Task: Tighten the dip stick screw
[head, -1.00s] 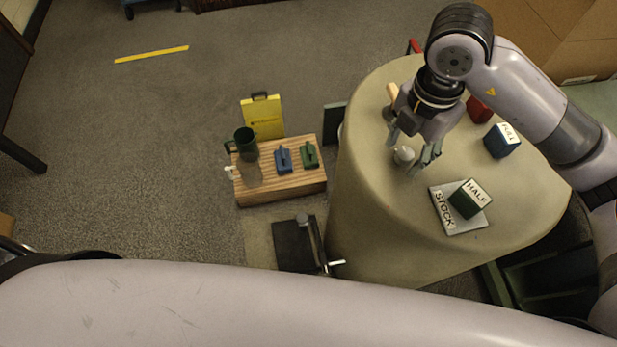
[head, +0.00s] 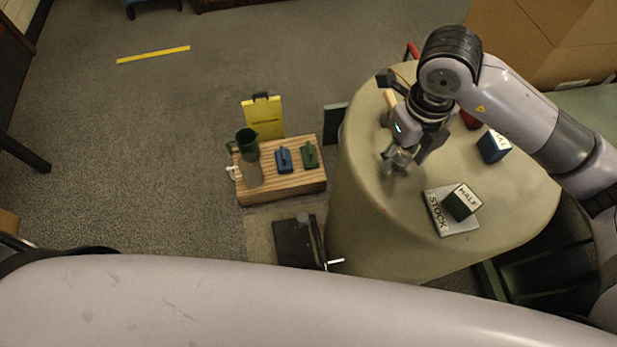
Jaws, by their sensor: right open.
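My right gripper (head: 405,165) is open and hangs low over the round, cloth-covered table (head: 375,215), near its left side. A small grey, rounded piece (head: 401,157) shows between or just behind its fingers. I cannot tell whether the fingers touch it. I cannot make out a dip stick or its screw for certain; the gripper and wrist cover that part of the table. My left gripper is not in view.
A green block marked HALF (head: 461,203) lies on the STOCK plate (head: 440,222). A blue block (head: 493,147) and a partly hidden red block stand behind.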

